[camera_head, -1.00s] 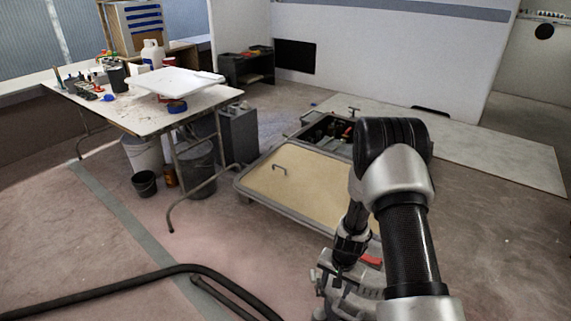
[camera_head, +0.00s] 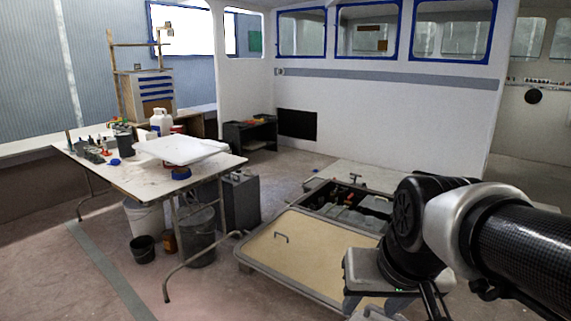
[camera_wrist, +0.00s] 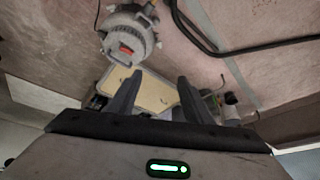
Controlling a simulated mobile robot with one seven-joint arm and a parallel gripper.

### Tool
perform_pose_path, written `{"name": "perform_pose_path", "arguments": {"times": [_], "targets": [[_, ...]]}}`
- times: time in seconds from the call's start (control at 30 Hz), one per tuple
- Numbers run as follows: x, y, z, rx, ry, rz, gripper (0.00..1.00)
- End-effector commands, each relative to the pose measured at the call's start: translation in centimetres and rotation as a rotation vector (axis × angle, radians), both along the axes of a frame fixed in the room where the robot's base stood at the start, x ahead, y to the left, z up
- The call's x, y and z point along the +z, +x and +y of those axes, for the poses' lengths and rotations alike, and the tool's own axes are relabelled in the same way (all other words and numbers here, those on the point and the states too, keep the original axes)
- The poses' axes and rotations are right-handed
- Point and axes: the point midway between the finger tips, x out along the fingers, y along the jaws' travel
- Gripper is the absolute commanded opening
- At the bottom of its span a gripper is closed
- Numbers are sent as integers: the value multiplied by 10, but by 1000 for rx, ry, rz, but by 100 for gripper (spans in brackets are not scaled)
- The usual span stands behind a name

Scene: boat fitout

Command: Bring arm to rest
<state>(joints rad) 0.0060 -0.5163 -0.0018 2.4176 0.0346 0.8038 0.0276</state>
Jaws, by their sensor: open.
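My gripper (camera_wrist: 158,98) shows in the wrist view with its two dark fingers spread apart and nothing between them. Beyond the fingers lies a tan hatch panel (camera_wrist: 152,92), well away from them. In the head view my arm comes in from the right edge and bends down at the lower right. The gripper's fingertips are not clearly visible there. The tan hatch panel (camera_head: 300,252) lies on the floor left of the arm, with a small handle on it.
An open floor compartment (camera_head: 350,203) with dark contents lies behind the panel. A cluttered work table (camera_head: 125,178) stands at the left, with buckets (camera_head: 196,240) beneath. A black hose (camera_wrist: 262,47) lies on the floor. A white wall (camera_head: 390,115) with windows closes the back.

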Motion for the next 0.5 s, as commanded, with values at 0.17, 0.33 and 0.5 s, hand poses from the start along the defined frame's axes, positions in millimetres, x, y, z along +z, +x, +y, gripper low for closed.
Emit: {"name": "perform_pose_path", "arguments": {"times": [0.17,0.33,0.5], "targets": [[13,-35,-2,29,-30,-41,46],[40,-53,-4,44,-49,-56,46],[75,-53,-4,43,-48,-55,46]]}}
